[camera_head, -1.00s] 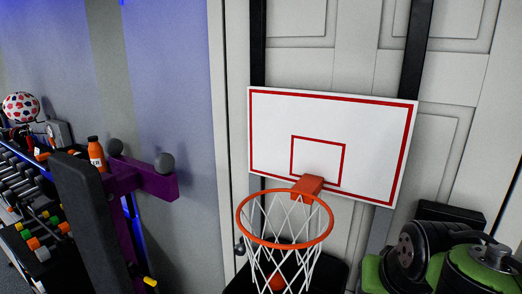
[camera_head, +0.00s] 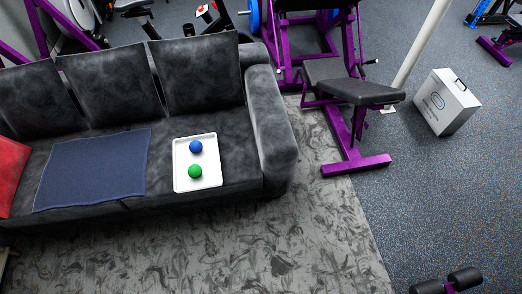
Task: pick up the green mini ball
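The green mini ball (camera_head: 195,171) rests on a white tray (camera_head: 181,182) on the seat of a dark grey sofa. It sits in the front half of the tray. A blue ball (camera_head: 196,147) lies behind it on the same tray, a little apart from it. Nothing covers the green ball. My gripper does not show in the view.
The sofa (camera_head: 239,179) also holds a blue cloth (camera_head: 92,170) and a red cushion (camera_head: 12,175). A purple bench (camera_head: 352,92) stands right of the sofa, with a white box (camera_head: 446,102) beyond it. The patterned rug (camera_head: 245,240) before the sofa is clear.

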